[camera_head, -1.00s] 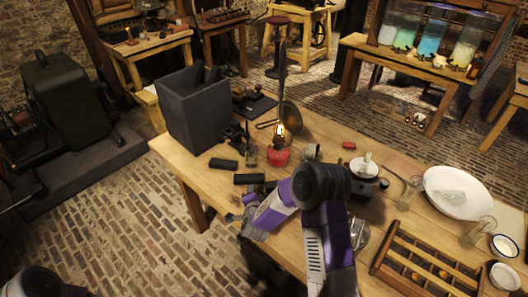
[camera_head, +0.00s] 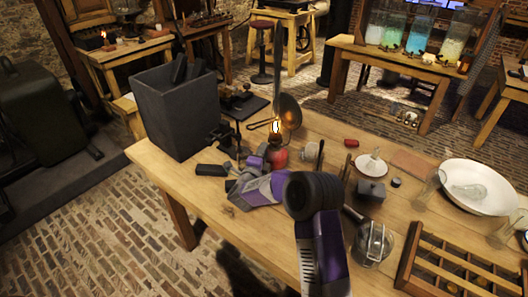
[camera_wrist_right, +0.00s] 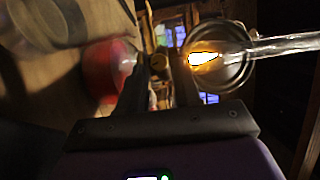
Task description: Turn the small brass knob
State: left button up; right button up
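The oil lamp has a red base (camera_head: 277,158) and a lit flame (camera_head: 276,127), and stands on the wooden table. In the right wrist view its red base (camera_wrist_right: 108,66) is on the left and its flame (camera_wrist_right: 205,59) and glass chimney on the right. A small brass knob (camera_wrist_right: 161,61) shows between the fingertips of my right gripper (camera_wrist_right: 160,65). The fingers are apart, with a gap between them; contact with the knob cannot be told. In the head view my right gripper is beside the lamp, its fingertips hard to make out. My left gripper is out of view.
A dark grey bin (camera_head: 178,112) stands behind left of the lamp. A round reflector (camera_head: 290,112) is close behind the flame. A dark block (camera_head: 211,170) lies near the gripper. A small box (camera_head: 371,191) and a glass jar (camera_head: 372,243) stand to the right.

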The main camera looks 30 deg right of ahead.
jog(key=shift+x, duration=1.05)
grip_shut()
jog(key=shift+w+a+r+n+g+y+p, duration=0.1)
jog(key=shift+r+n+g+y+p, duration=0.2)
jog(key=shift+n+g+p, duration=2.1)
jog(key=shift+w+r+n+t+y+p, duration=0.15)
jog(key=shift+n+y+p, duration=0.3)
jog(key=shift+p, duration=4.2)
jog(key=shift+w+r+n+g+y+p, duration=0.1)
jog(key=shift+n+g+y+p, duration=0.25)
jog(key=shift+n+g+p, duration=2)
jog(key=m+t+p, duration=0.2)
jog(key=shift+t, duration=0.3)
